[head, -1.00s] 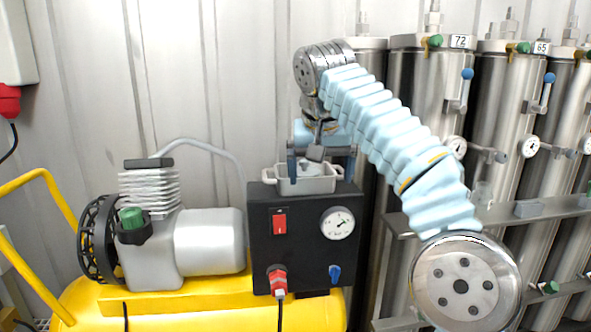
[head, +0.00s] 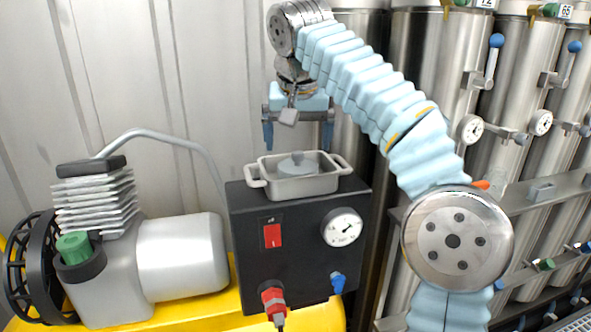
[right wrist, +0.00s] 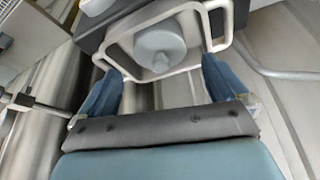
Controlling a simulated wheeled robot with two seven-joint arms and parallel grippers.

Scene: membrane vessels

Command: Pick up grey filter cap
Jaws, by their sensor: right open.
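The grey filter cap (head: 298,163) is a round disc with a small knob on top. It lies in a light grey tray with handles (head: 291,188) on top of the black control box. My right gripper (head: 298,143) is above the tray, pointing down, with its blue fingers apart and nothing between them. In the right wrist view the cap (right wrist: 160,50) shows beyond the open fingers (right wrist: 158,92), inside the tray (right wrist: 118,48). The cap is apart from the fingers. My left gripper is not in view.
The black box (head: 300,240) carries a red switch, a gauge and a red plug. A compressor (head: 180,255) with a grey pipe stands at the left on a yellow tank. Steel vessels (head: 425,90) with valves and gauges stand behind and to the right of my right arm.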

